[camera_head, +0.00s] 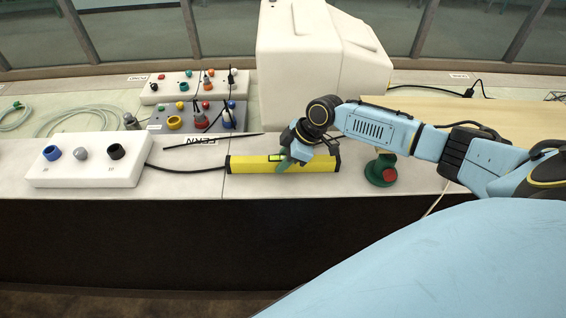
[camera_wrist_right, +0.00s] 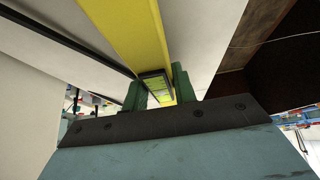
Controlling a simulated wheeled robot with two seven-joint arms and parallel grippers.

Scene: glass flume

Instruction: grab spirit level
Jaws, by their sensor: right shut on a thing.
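The spirit level (camera_head: 252,164) is a yellow bar with black ends, lying along the front of the white bench top in the head view. My right gripper (camera_head: 284,165) reaches down over its middle, and its fingers are shut on the bar near the green vial. In the right wrist view the yellow level (camera_wrist_right: 126,28) runs between the two green fingers (camera_wrist_right: 160,88), with the vial right between them. Whether the level is touching the bench or slightly above it is hard to tell. My left gripper is not in view.
A white box with knobs (camera_head: 85,175) stands left of the level, with a black cable beside it. A red and green knob-like device (camera_head: 381,171) stands close on the right. A big white casing (camera_head: 308,70) and grey control box (camera_head: 198,118) are behind. The bench's front edge is near.

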